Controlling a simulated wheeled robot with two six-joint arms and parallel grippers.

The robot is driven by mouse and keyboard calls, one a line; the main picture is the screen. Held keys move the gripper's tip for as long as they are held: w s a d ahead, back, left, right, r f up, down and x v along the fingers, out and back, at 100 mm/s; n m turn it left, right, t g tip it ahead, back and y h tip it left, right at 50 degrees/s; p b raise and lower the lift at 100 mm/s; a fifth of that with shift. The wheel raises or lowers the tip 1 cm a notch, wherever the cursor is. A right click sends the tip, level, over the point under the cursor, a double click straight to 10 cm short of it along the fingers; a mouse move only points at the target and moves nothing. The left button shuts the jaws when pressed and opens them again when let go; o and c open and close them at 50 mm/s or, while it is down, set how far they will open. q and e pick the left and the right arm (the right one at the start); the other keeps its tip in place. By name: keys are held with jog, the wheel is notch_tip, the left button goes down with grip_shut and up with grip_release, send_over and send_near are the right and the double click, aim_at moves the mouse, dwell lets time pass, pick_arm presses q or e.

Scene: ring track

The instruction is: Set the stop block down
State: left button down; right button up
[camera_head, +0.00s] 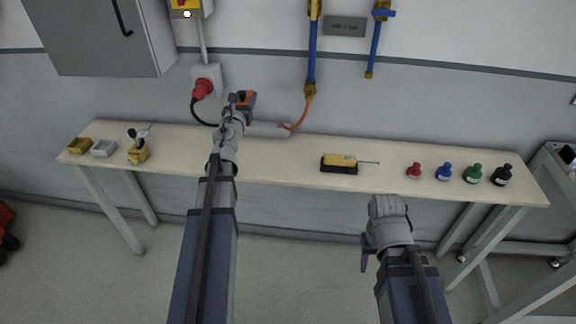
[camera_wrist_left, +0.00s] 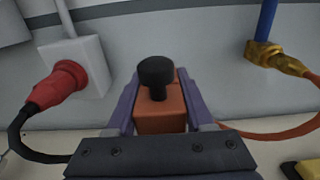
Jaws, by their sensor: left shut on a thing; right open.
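The stop block (camera_wrist_left: 160,112) is an orange-red block with a black knob on top. In the left wrist view it stands upright between the two purple-grey fingers of my left gripper (camera_wrist_left: 160,108). In the head view the stop block (camera_head: 247,101) shows against the wall at the back of the workbench (camera_head: 290,165), seemingly above its top; the gap beneath is hidden. My left gripper (camera_head: 237,104) is shut on it. My right gripper (camera_head: 376,248) is open and empty in front of the bench's front edge, its fingers mostly hidden.
A grey bar (camera_head: 268,130) lies at the back of the bench near an orange hose (camera_head: 301,118). A yellow tool on a black base (camera_head: 339,163) and several coloured bottles (camera_head: 444,172) stand to the right.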

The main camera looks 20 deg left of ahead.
pick_arm(q)
notch_tip(320, 180, down, 7)
jog(key=b, duration=0.5)
jog(key=shift+s, duration=0.4)
pick_arm(e)
notch_tip(320, 180, down, 7)
pick_arm(q)
notch_tip(320, 180, down, 6)
jog(key=b, duration=0.6)
jog(key=shift+f+b, duration=0.15)
jog(key=shift+b, duration=0.15)
pick_arm(e)
notch_tip(320, 180, down, 6)
jog(key=shift+f, duration=0.2)
pick_arm(q)
notch_tip(320, 180, down, 4)
jog(key=b, duration=0.3)
jog(key=shift+b, duration=0.35)
pick_arm(e)
notch_tip(320, 180, down, 4)
jog(key=shift+r, duration=0.2)
pick_arm(q)
jog(key=shift+c, duration=1.4)
grip_release()
pick_arm(e)
jog(key=shift+f, duration=0.15)
